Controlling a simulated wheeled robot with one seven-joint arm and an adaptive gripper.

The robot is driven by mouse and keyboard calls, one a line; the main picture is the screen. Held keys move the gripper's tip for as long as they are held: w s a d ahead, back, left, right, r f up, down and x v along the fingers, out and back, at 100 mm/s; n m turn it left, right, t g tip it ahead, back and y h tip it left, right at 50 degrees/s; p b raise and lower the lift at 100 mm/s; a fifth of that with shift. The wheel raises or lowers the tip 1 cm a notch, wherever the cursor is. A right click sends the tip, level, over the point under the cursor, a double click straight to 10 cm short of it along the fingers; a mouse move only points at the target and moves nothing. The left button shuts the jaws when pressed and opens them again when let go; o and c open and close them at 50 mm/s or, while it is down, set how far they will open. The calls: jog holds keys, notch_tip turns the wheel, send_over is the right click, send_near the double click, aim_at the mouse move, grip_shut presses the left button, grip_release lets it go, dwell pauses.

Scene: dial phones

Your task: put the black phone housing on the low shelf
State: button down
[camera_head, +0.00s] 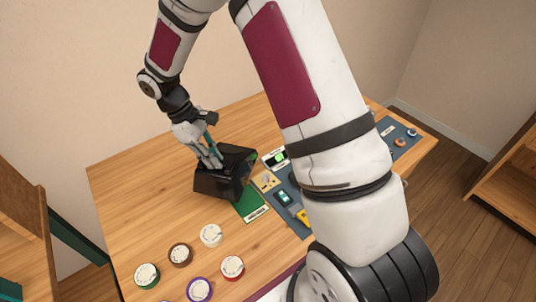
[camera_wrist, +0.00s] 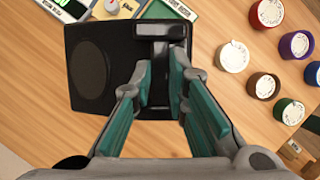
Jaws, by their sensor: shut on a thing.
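The black phone housing (camera_head: 222,175) is at the middle of the wooden table in the head view, over the edge of a green mat (camera_head: 250,206). It also shows in the wrist view (camera_wrist: 88,92), with a dark round grille on its left part. My gripper (camera_head: 212,160) comes down on it from above. In the wrist view my gripper (camera_wrist: 160,90) has its teal fingers on both sides of a narrow black part of the housing and is shut on it. I cannot tell whether the housing touches the table. A wooden shelf unit (camera_head: 510,185) stands at the right edge; I cannot tell whether it is the low shelf.
Several coloured dials (camera_head: 211,235) lie at the table's front. A blue-grey mat (camera_head: 290,205) with small parts lies right of the housing, partly hidden by my arm. Another wooden unit (camera_head: 25,215) stands at the left edge. The table's left part is bare.

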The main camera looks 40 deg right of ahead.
aim_at(220, 149)
jog(key=s+a+n+t+h+b, duration=0.2)
jog(key=s+n+t, duration=0.2)
jog(key=s+n, duration=0.5)
jog(key=shift+n, duration=0.8)
jog(key=w+d, duration=0.2)
jog(key=w, duration=0.3)
jog(key=w+d+f+p, duration=0.1)
jog(key=w+d, duration=0.1)
jog(key=w, duration=0.3)
jog(key=w+d+f, duration=0.1)
jog(key=w+d, duration=0.1)
jog(key=w, duration=0.3)
jog(key=shift+w+d+f, duration=0.15)
jog(key=shift+d+f, duration=0.05)
jog(key=shift+d, duration=0.15)
jog(key=shift+w, duration=0.1)
jog(key=shift+f+p, duration=0.55)
jog(key=shift+f, duration=1.3)
jog(key=c, duration=1.6)
grip_release()
jog(key=shift+o, duration=0.2)
